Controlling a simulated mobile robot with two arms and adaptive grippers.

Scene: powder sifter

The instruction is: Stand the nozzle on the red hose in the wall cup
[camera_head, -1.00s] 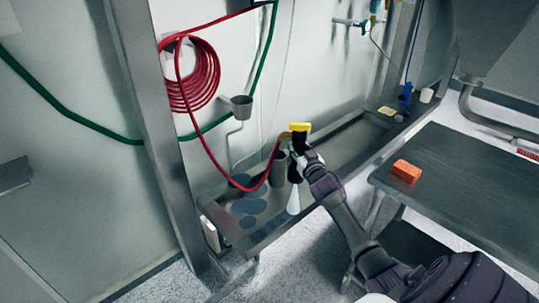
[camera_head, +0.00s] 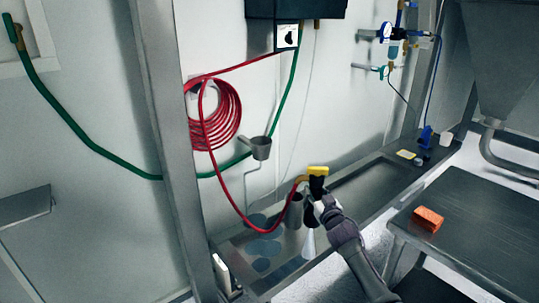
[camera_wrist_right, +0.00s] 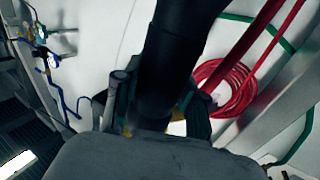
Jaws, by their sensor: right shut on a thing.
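The nozzle (camera_head: 317,184) has a yellow top and a black body, and the red hose (camera_head: 233,200) runs to it through a brass-coloured fitting. My right gripper (camera_head: 318,204) is shut on the nozzle and holds it above the metal trough. A pale cone (camera_head: 308,246) shows just below the gripper; I cannot tell whether it belongs to the nozzle. In the right wrist view a black body (camera_wrist_right: 172,62) stands between the fingers. The wall cup (camera_head: 261,148), grey, is on the wall to the left of and higher than the nozzle. My left gripper is not in view.
A grey cylinder (camera_head: 293,212) stands in the trough (camera_head: 372,188) close to the nozzle. The coiled red hose (camera_head: 222,118) hangs on the wall beside a steel post (camera_head: 172,150). A green hose (camera_head: 95,147) crosses behind. An orange block (camera_head: 428,219) lies on the dark table (camera_head: 480,230).

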